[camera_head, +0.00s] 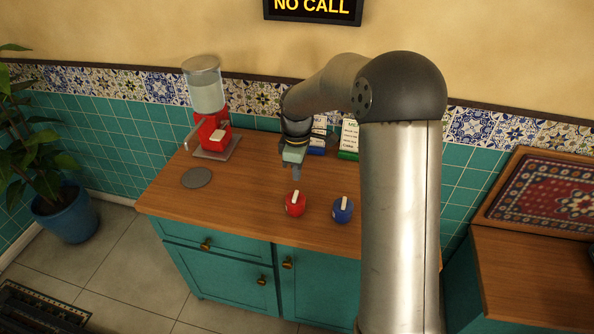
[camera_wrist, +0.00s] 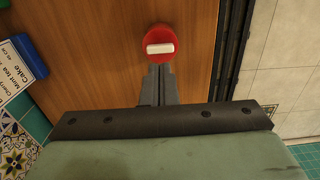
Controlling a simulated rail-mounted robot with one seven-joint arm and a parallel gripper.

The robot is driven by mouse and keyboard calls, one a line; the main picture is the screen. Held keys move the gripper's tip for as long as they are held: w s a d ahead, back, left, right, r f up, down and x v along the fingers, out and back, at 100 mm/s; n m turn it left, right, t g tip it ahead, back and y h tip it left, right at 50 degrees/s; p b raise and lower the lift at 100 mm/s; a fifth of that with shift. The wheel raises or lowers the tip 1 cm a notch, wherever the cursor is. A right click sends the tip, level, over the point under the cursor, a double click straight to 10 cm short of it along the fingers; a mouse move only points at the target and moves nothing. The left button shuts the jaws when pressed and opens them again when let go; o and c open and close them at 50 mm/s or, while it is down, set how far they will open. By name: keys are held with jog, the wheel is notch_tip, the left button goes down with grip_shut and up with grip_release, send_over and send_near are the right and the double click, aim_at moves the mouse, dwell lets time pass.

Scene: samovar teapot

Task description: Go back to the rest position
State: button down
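My gripper (camera_head: 296,174) hangs over the wooden counter (camera_head: 250,190), near its middle, pointing down. In the wrist view my two fingers (camera_wrist: 159,72) are together, with nothing seen between them. A round red knob with a white bar on top (camera_head: 295,204) stands on the counter in front of the gripper. It also shows in the wrist view (camera_wrist: 159,60), just beyond the fingertips; the gap to it is hard to judge. A similar blue knob (camera_head: 343,210) stands to its right in the head view.
A red dispenser with a clear tank (camera_head: 207,95) stands at the back left, with a grey disc (camera_head: 197,178) before it. Blue (camera_head: 318,141) and green (camera_head: 348,141) label stands are behind the gripper. A lit "NO CALL" sign (camera_head: 312,8) hangs on the wall. The counter's front left is clear.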

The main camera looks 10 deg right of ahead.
jog(key=s+r+m, duration=0.3)
jog(key=s+m, duration=0.3)
jog(key=s, duration=0.9)
jog(key=s+r+m, duration=0.3)
jog(key=s+m, duration=0.3)
jog(key=s, duration=1)
jog(key=shift+a+r+t, duration=0.2)
jog(key=shift+a+t, duration=0.1)
jog(key=shift+s, duration=0.1)
